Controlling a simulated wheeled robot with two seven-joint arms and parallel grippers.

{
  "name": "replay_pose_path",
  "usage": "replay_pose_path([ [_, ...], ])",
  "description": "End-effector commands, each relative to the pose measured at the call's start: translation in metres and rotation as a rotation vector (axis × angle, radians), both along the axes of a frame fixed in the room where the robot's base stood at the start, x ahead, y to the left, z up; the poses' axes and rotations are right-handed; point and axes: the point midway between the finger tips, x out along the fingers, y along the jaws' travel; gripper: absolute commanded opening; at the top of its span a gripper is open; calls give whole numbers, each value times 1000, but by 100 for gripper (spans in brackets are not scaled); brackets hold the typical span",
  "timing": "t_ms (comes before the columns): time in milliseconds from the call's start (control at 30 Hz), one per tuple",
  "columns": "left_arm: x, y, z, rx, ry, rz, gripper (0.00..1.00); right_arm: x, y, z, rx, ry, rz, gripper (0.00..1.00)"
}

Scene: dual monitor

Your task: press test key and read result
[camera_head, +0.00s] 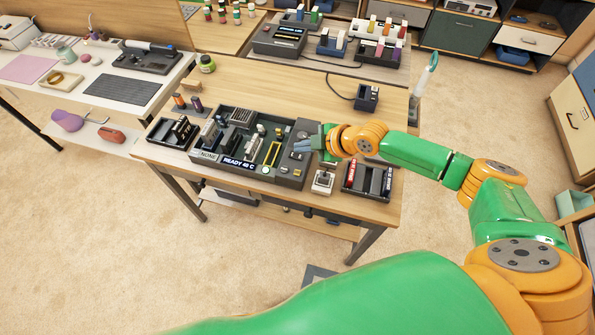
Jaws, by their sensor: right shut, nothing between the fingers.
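A dark grey test unit (291,174) sits on the wooden table (300,97). Its front display (240,164) reads "READY 40 C", and a label at its left (205,155) reads "NONE". Small parts and a yellow-framed slot fill its left bay. Its right panel carries round knobs or keys, too small to tell which is the test key. My right gripper (303,145) is shut and empty, with its fingertips over the upper part of this panel. I cannot tell whether they touch it. The gripper hides part of the panel. My left gripper is not in view.
A black tray (160,133) stands left of the unit. A small white-based switch (322,182) and a dark rack with red-labelled items (379,185) stand at the right front. A cabled dark box (367,97) is behind. The table's back middle is clear.

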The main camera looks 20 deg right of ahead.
Motion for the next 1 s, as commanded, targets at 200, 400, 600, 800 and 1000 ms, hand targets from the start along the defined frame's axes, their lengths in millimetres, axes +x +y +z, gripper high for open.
replay_pose_path([
  [200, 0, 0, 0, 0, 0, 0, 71, 0, 1, 0, 1, 1, 2, 0],
  [400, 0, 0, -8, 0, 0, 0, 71, -1, 1, -9, 1, 2, 1, 0],
  [600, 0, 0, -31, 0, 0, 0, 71, -1, 1, -35, 0, 3, 1, 0],
  [800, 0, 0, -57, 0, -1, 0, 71, -1, 1, -65, 1, 3, 1, 0],
  [1000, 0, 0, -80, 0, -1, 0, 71, -1, 1, -89, 1, 3, 1, 0],
])
